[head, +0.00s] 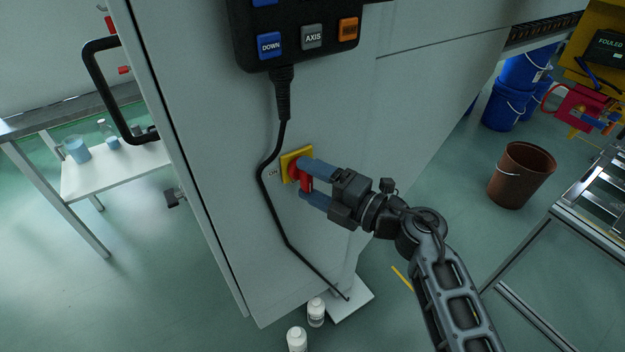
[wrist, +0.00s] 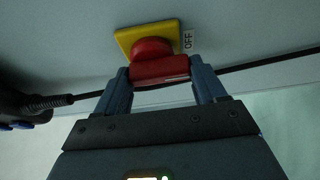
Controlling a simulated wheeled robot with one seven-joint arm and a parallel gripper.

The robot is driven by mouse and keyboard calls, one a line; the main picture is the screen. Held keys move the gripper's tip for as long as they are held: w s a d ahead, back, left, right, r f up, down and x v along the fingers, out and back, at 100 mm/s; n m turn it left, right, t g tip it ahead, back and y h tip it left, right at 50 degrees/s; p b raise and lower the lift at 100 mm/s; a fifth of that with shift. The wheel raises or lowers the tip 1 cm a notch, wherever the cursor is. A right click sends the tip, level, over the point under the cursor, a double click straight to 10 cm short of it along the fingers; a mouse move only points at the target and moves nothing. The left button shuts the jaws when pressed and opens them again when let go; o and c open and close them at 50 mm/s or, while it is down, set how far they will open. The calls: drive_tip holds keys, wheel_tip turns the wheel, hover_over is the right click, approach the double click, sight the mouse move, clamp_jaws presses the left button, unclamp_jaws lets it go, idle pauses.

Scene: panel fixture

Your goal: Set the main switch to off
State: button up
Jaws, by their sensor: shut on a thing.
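The main switch is a red rotary knob on a yellow square plate (head: 286,166) on the side of the grey cabinet. In the wrist view its red handle (wrist: 160,70) lies across the picture, with a pale mark near its right end. An OFF label (wrist: 187,40) sits just right of the yellow plate (wrist: 126,37) there. In the head view a small label (head: 272,173), probably "ON", is left of the plate. My gripper (head: 303,181) has its blue fingers on both ends of the handle and is shut on it. The fingers hide part of the knob in the head view.
A black pendant box (head: 290,30) with DOWN and AXIS buttons hangs above; its cable (head: 264,190) runs close left of the switch. A black door handle (head: 98,85) juts out at left. White bottles (head: 297,340) stand on the floor below. A brown bucket (head: 520,175) stands right.

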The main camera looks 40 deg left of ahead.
drive_tip(key=shift+s+f, duration=0.1)
drive_tip(key=shift+s, duration=0.05)
drive_tip(key=o, duration=1)
drive_tip(key=shift+o, duration=0.2)
drive_tip(key=d, duration=0.7)
drive_tip(key=shift+d, duration=0.35)
